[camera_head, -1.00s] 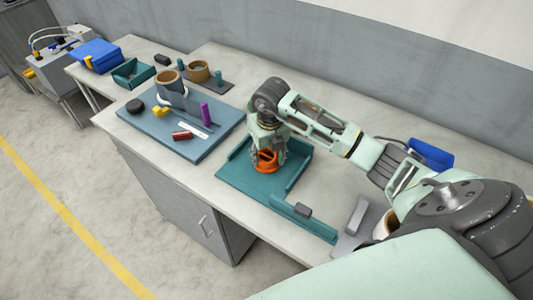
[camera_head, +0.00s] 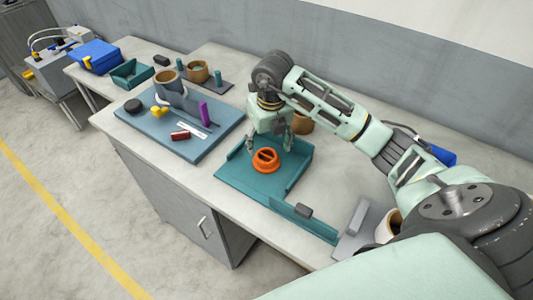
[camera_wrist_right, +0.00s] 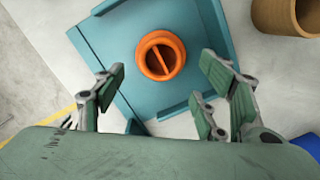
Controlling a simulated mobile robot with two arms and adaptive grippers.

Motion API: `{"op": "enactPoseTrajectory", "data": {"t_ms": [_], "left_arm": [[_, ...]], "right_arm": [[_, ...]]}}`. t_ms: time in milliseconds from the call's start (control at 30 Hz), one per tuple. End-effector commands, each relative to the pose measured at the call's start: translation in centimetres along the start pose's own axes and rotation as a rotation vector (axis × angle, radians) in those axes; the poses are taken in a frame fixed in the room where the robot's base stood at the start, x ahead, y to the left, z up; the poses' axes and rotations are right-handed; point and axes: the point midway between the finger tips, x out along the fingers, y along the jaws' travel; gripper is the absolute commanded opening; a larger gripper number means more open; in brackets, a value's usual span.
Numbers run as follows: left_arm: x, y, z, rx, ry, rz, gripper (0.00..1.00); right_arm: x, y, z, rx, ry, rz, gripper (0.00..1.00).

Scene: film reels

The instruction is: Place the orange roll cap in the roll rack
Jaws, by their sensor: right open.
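The orange roll cap (camera_head: 265,160) is a round ring with a bar across its top. It lies flat on the floor of a low-walled teal holder (camera_head: 240,176), which looks like the roll rack. In the right wrist view the cap (camera_wrist_right: 160,55) sits inside the holder (camera_wrist_right: 112,40), apart from the walls. My right gripper (camera_head: 268,145) is open and empty, just above and behind the cap. Its fingers are spread, with the cap in full view beyond them. My left gripper is not in view.
A brown roll (camera_head: 302,122) stands behind the holder, partly hidden by my right arm. To the left, a blue-grey board (camera_head: 150,133) carries a roll, a purple block and several small parts. A grey bracket (camera_head: 352,238) stands at the right. A teal tray (camera_head: 130,74) is farther back.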

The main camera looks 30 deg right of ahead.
Motion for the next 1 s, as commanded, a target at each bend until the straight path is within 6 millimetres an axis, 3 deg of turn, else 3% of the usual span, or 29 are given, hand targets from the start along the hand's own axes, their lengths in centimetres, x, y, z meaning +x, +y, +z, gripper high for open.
{"op": "enactPoseTrajectory", "data": {"t_ms": [200,333,1000], "left_arm": [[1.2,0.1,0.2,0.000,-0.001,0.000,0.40],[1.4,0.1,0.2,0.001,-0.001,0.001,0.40],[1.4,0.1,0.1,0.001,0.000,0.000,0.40]], "right_arm": [[-4.0,0.0,0.1,0.000,-0.004,0.000,0.65],[-5.4,0.0,0.0,0.000,-0.002,0.000,0.65],[-5.9,0.0,0.0,0.000,0.002,0.000,0.65]]}}
